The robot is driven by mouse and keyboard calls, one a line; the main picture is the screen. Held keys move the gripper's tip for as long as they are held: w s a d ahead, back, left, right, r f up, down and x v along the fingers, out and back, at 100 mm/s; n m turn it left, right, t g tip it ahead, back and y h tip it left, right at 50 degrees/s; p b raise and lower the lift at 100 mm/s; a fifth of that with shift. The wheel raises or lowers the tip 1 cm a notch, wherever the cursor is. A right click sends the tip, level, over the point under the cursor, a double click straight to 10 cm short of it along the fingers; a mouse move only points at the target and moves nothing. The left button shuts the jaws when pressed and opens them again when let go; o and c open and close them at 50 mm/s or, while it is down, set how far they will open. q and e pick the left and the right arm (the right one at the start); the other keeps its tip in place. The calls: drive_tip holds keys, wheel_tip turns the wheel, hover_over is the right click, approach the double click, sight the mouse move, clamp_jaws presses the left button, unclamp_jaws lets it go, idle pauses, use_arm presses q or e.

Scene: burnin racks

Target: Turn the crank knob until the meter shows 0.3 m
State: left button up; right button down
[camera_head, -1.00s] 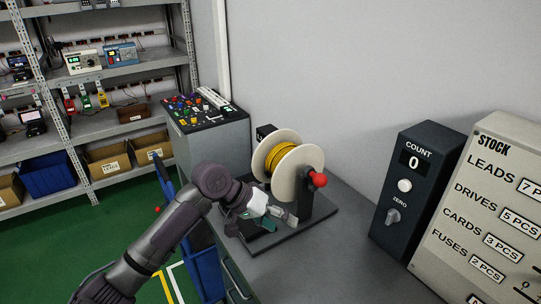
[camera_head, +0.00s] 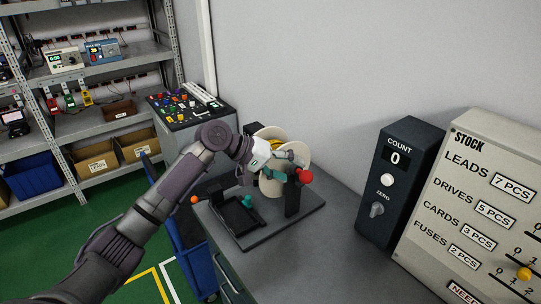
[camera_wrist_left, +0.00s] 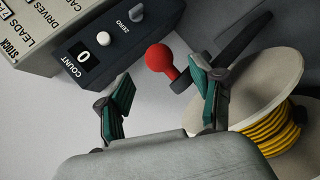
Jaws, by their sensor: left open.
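The red crank knob (camera_head: 305,176) is on the right side of the reel stand. The spool (camera_head: 297,149), with cream flanges and yellow cable, is partly hidden by my left arm. My left gripper (camera_head: 284,167) is open in front of the spool, close to the knob. In the left wrist view the knob (camera_wrist_left: 160,58) lies ahead of and between the teal fingertips (camera_wrist_left: 165,90), nearer the right finger, with nothing gripped. A small dark box (camera_head: 251,128) behind the spool may be the meter; its reading is hidden. My right gripper is not in view.
A COUNT box (camera_head: 402,170) showing 0 and a STOCK panel (camera_head: 500,200) stand to the right. A black base plate (camera_head: 270,232) lies under the reel, with a teal knob (camera_head: 247,200) on it. The bench between reel and COUNT box is clear.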

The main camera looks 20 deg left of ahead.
sight(300, 174)
use_arm(q)
drive_tip(key=shift+p+x, duration=0.55)
drive_tip(key=shift+x, duration=1.8)
drive_tip(key=c, duration=1.2)
drive_tip(key=shift+s+a+f, duration=0.7)
drive_tip(key=shift+s+f, duration=0.1)
drive_tip(key=shift+s, duration=0.2)
